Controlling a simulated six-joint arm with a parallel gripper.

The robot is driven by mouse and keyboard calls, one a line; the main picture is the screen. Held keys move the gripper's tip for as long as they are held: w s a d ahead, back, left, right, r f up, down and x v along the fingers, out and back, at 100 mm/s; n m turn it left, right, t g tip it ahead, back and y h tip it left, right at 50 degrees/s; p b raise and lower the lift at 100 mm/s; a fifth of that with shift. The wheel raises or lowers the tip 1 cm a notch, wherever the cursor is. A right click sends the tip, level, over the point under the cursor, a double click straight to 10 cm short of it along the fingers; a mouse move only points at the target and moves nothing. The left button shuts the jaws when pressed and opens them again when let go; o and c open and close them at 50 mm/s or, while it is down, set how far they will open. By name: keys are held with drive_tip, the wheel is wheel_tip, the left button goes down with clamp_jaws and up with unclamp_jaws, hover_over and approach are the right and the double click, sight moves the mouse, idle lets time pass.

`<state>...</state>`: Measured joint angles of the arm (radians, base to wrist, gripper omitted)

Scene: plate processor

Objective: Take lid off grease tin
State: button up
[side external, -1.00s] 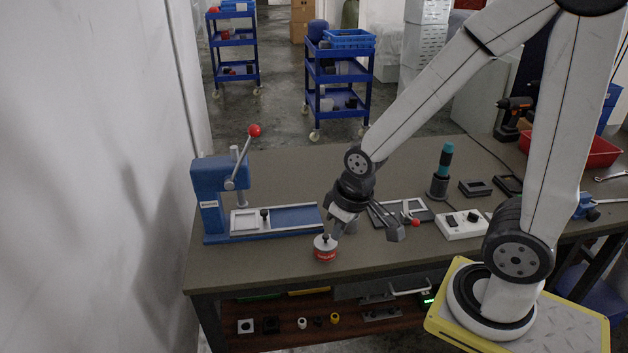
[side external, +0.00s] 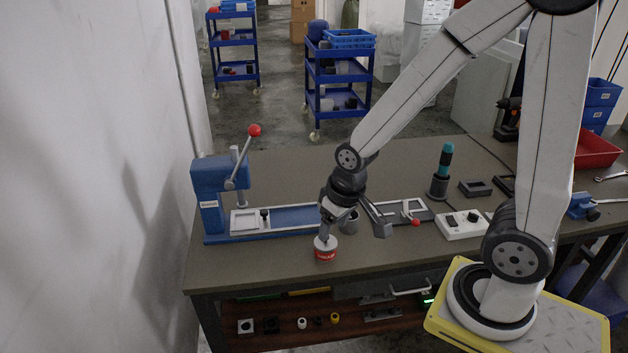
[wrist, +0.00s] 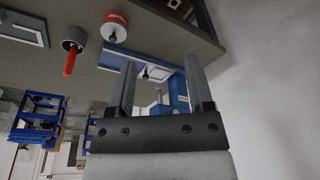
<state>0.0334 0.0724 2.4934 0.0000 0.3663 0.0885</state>
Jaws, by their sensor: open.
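The grease tin (side external: 326,254) is a small red can standing upright near the front edge of the bench. Its pale lid (side external: 325,242) with a dark knob is on it. In the wrist view the tin (wrist: 116,19) and its lid (wrist: 110,33) show at the top, left of the fingers. My gripper (side external: 353,232) is open and empty, its two fingers wide apart. In the side view one finger overlaps the knob area; I cannot tell whether it touches. The wrist view shows nothing between the fingertips (wrist: 161,66).
A grey cup (side external: 349,223) stands close behind the tin; the wrist view shows a red handle (wrist: 70,62) at the cup. A blue lever press (side external: 222,187) is at the left. A white control box (side external: 461,225) is to the right. The bench front left of the tin is clear.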

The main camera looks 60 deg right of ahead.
drive_tip(key=w+d+f+m, duration=0.3)
drive_tip(key=d+m, duration=0.1)
drive_tip(key=w+d+f+m+g, duration=0.1)
drive_tip(key=w+d+f+m, duration=0.3)
drive_tip(key=d, duration=0.1)
drive_tip(key=w+d+f+m+g, duration=0.1)
drive_tip(key=w+d+f+m, duration=0.2)
drive_tip(key=d+f+m, duration=0.1)
drive_tip(key=shift+w+d+f+m, duration=0.25)
drive_tip(key=shift+w+m, duration=0.05)
drive_tip(key=shift+m, duration=0.2)
drive_tip(key=shift+f, duration=1.3)
drive_tip(key=shift+f, duration=2.6)
clamp_jaws()
